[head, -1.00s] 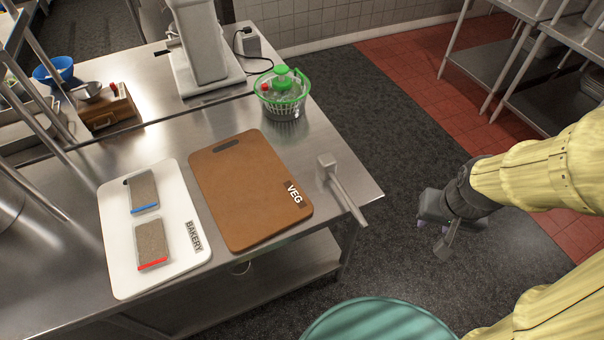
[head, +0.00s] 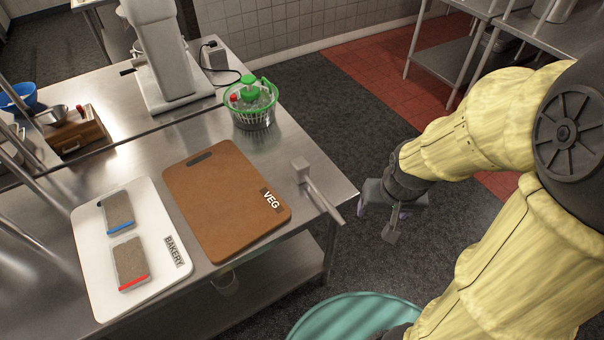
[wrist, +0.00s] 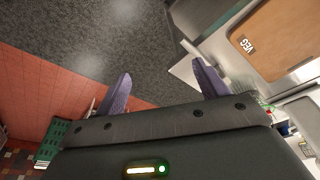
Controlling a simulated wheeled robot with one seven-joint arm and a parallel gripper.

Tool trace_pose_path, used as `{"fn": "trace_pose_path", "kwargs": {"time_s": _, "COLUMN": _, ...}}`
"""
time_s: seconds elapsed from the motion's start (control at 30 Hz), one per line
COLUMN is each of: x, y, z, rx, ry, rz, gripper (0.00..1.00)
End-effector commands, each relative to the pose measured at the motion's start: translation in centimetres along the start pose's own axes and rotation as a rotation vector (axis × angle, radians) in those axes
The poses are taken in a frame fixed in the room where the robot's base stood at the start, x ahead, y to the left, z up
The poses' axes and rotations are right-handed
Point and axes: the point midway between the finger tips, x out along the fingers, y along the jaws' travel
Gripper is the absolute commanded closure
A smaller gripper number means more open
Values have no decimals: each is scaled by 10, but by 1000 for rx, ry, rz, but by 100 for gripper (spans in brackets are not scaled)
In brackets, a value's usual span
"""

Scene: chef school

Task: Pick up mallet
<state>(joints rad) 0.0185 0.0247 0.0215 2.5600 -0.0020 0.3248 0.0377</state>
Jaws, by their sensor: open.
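The grey metal mallet (head: 303,172) lies near the right edge of the steel table, with its block head on the tabletop. Its handle points toward the lower right and sticks out past the edge. In the wrist view its handle (wrist: 190,49) shows at the upper right, partly hidden by a finger. My gripper (head: 392,218) is right of the handle's end, over the floor and apart from the mallet.
A brown VEG board (head: 225,200) lies left of the mallet, beside a white BAKERY board (head: 150,285) with two sponge-like blocks. A green salad spinner (head: 252,105) stands behind. A teal round object (head: 355,318) is at the bottom.

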Motion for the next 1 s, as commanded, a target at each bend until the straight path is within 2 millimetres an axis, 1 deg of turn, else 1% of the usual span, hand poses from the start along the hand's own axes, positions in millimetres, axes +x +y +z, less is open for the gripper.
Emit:
{"fn": "trace_pose_path", "kwargs": {"time_s": 0.17, "x": 41, "y": -4, "z": -4, "rx": 152, "ry": -16, "rz": -16, "gripper": 27}}
{"fn": "trace_pose_path", "kwargs": {"time_s": 0.27, "x": 72, "y": -10, "z": -6, "rx": 290, "ry": -24, "rz": -48, "gripper": 27}}
{"fn": "trace_pose_path", "kwargs": {"time_s": 0.4, "x": 114, "y": -24, "z": -7, "rx": 505, "ry": -40, "rz": -123, "gripper": 27}}
{"fn": "trace_pose_path", "kwargs": {"time_s": 0.5, "x": 140, "y": -36, "z": -7, "rx": 674, "ry": -59, "rz": -193, "gripper": 27}}
{"fn": "trace_pose_path", "kwargs": {"time_s": 0.6, "x": 162, "y": -50, "z": -8, "rx": 855, "ry": -85, "rz": -276, "gripper": 27}}
{"fn": "trace_pose_path", "kwargs": {"time_s": 0.7, "x": 178, "y": -66, "z": -11, "rx": 1049, "ry": -119, "rz": -372, "gripper": 27}}
{"fn": "trace_pose_path", "kwargs": {"time_s": 0.8, "x": 190, "y": -81, "z": -17, "rx": 1254, "ry": -163, "rz": -481, "gripper": 27}}
{"fn": "trace_pose_path", "kwargs": {"time_s": 0.87, "x": 194, "y": -89, "z": -23, "rx": 1382, "ry": -194, "rz": -551, "gripper": 27}}
{"fn": "trace_pose_path", "kwargs": {"time_s": 1.0, "x": 195, "y": -103, "z": -42, "rx": 1692, "ry": -281, "rz": -732, "gripper": 27}}
